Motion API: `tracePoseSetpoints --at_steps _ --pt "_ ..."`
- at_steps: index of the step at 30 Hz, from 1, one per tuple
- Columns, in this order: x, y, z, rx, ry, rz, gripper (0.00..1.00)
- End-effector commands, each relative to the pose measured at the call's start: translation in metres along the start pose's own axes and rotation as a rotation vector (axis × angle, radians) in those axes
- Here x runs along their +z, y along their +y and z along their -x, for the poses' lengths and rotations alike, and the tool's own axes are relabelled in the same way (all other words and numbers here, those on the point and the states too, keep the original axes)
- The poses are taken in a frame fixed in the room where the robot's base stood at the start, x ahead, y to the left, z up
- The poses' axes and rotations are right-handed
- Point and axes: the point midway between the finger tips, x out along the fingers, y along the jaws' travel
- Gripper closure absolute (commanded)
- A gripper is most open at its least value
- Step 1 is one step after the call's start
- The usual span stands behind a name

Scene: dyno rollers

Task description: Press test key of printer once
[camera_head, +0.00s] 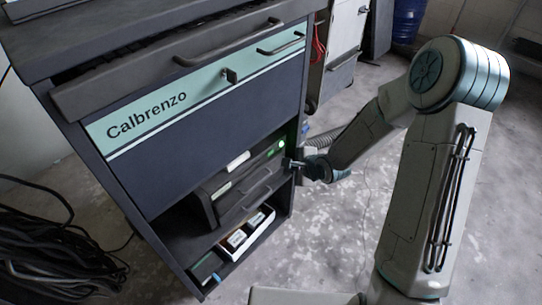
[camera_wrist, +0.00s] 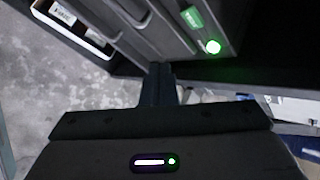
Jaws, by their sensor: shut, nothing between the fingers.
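The printer (camera_head: 238,188) is a dark unit on a shelf in the open lower bay of the blue-grey cabinet. In the wrist view its dark front (camera_wrist: 160,30) fills the top middle. A round green glowing spot (camera_wrist: 212,47) sits near its end, beside a small green label (camera_wrist: 192,18). I cannot tell whether the glowing spot is the test key or a lamp. My gripper (camera_head: 290,163) is shut and empty, close to the printer's right end. In the wrist view my fingertips (camera_wrist: 160,70) point at the front, left of and below the glow; contact cannot be judged.
The cabinet (camera_head: 200,130) has a "Calbrenzo" band and drawer handles above the bay. A white-edged tray of small boxes (camera_head: 250,232) sits below the printer. Black cables (camera_head: 50,250) lie on the floor at left.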

Motion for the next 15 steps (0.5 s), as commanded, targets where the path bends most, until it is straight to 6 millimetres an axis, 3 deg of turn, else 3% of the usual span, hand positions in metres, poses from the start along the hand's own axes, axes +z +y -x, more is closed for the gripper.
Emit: tracePoseSetpoints --at_steps 5,15 --pt "0.013 -0.011 -0.02 -0.002 -0.002 0.004 1.0" --pt "0.025 -0.025 -0.035 0.0 0.0 0.0 1.0"
